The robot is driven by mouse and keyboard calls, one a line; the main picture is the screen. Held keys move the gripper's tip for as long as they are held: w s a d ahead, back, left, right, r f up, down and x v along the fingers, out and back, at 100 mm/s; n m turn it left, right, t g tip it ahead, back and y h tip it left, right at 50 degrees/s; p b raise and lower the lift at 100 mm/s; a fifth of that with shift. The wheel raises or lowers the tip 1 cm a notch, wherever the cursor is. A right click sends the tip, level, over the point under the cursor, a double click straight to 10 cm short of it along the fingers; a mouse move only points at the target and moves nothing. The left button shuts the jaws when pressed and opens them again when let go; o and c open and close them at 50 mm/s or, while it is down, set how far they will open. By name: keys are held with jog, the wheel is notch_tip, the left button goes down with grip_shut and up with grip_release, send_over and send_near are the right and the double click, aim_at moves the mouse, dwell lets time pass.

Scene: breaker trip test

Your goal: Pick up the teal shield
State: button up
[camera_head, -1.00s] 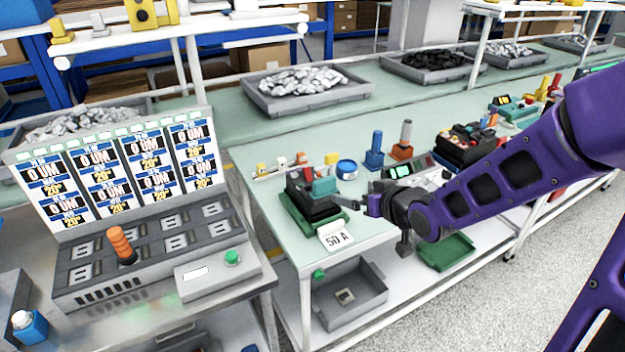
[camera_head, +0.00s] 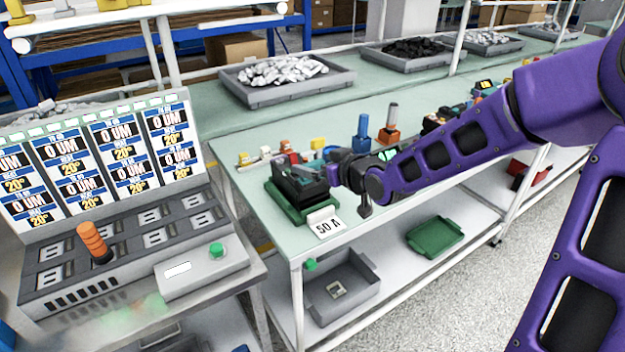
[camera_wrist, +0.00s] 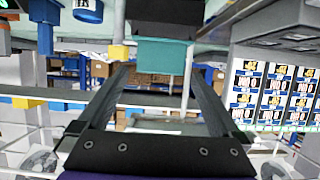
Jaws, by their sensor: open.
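The teal shield (camera_wrist: 163,55) is a small block at the top middle of the wrist view, against a black body. It lies at the tips of my gripper's fingers, in line with the gap between them. Whether the fingers touch it cannot be told. In the head view my gripper (camera_head: 326,173) is at the black breaker (camera_head: 293,184), which sits on a green fixture (camera_head: 283,208) near the table's front corner. My gripper largely hides the shield there. The gripper is open, its two fingers apart with no grip on the shield visible.
A white "50 A" sign (camera_head: 325,225) stands at the table's front edge. Blue (camera_head: 361,135) and orange (camera_head: 389,130) handled tools stand behind my wrist. A test console with an orange lever (camera_head: 93,241) is at left. Grey (camera_head: 342,290) and green (camera_head: 436,236) trays lie on the lower shelf.

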jog(key=shift+f+b+x, duration=0.2)
jog(key=shift+b+x, duration=0.25)
jog(key=shift+x, duration=1.05)
jog(key=shift+f+b+x, duration=0.15)
jog(key=shift+b+x, duration=0.25)
jog(key=shift+x, duration=1.05)
jog(key=shift+s+d, duration=0.1)
jog(key=shift+d, duration=0.05)
jog(key=shift+c, duration=0.3)
jog(key=c, duration=1.2)
